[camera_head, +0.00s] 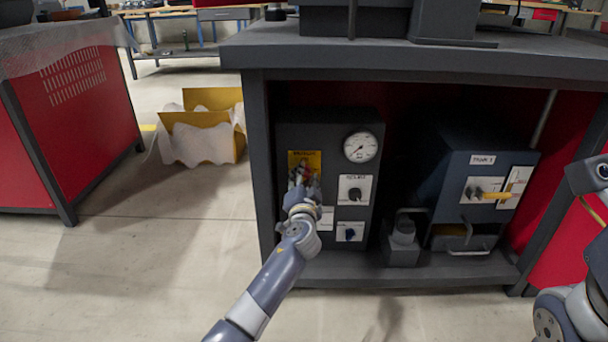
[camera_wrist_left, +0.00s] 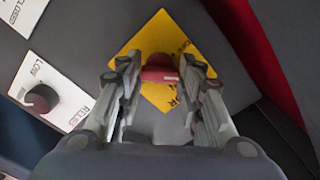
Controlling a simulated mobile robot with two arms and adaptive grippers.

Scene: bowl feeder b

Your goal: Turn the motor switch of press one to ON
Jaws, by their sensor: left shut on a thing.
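A dark control box (camera_head: 295,127) stands on the lower shelf under the bench. On its face is a yellow plate (camera_head: 313,158) with a red switch knob, which the hand mostly hides in the head view. My left gripper (camera_head: 301,186) is at this plate. In the wrist view my left gripper (camera_wrist_left: 160,84) has its fingers on both sides of the red knob (camera_wrist_left: 159,68) and is shut on it, in front of the yellow plate (camera_wrist_left: 163,30). The plate's lettering is partly covered, and I cannot read the switch position.
A second box (camera_head: 470,215) with a yellow lever (camera_head: 497,195) stands farther right. The bench leg (camera_head: 259,160) is close left of the hand.

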